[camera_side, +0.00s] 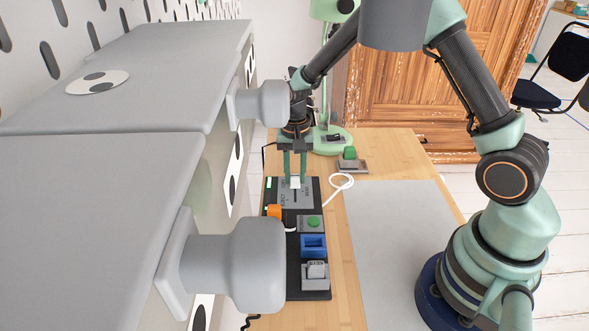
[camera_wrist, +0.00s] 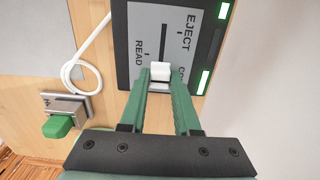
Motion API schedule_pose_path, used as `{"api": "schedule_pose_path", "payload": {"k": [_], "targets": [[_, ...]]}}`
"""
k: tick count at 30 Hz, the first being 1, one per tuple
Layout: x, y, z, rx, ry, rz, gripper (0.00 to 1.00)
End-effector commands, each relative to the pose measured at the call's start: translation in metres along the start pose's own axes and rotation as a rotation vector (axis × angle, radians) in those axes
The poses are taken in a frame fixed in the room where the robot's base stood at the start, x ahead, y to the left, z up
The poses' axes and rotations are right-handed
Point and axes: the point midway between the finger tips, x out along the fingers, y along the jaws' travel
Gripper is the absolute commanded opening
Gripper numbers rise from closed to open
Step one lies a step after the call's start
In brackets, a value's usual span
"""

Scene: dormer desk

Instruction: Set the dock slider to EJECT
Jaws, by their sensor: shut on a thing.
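The dock (camera_side: 307,198) is a dark unit with a grey face, and the same face fills the top of the wrist view (camera_wrist: 144,28). Its white slider knob (camera_wrist: 161,70) stands at the near end of a dark straight slot in the wrist view, beside a partly hidden label starting "CO". The EJECT label lies farther up and right, and READ is left of the slot. My gripper (camera_wrist: 161,78) is shut on the knob, one green finger on each side. In the side view my gripper (camera_side: 295,175) reaches down onto the knob (camera_side: 295,183).
Green lights (camera_wrist: 203,82) glow on the dock's edge. A green-button box (camera_side: 350,160) and white cable (camera_side: 341,186) lie nearby. An orange part (camera_side: 274,211), green button (camera_side: 313,222) and blue block (camera_side: 313,245) line the strip. Large grey drawer knobs (camera_side: 255,262) jut close on the left.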

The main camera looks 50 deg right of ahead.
Motion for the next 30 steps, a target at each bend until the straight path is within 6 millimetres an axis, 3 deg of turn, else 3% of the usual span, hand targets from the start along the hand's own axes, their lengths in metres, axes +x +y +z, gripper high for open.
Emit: {"api": "schedule_pose_path", "payload": {"k": [9, 20, 21, 23, 30], "targets": [[-0.001, 0.000, 0.051, -0.002, -0.001, 0.001, 0.00], [0.000, 0.000, 0.057, -0.004, -0.003, 0.004, 0.00], [0.000, 0.000, 0.057, -0.004, -0.004, 0.004, 0.42], [0.000, 0.000, 0.057, -0.004, -0.003, 0.004, 0.62], [0.000, 0.000, 0.056, -0.002, -0.001, 0.002, 0.62]]}}
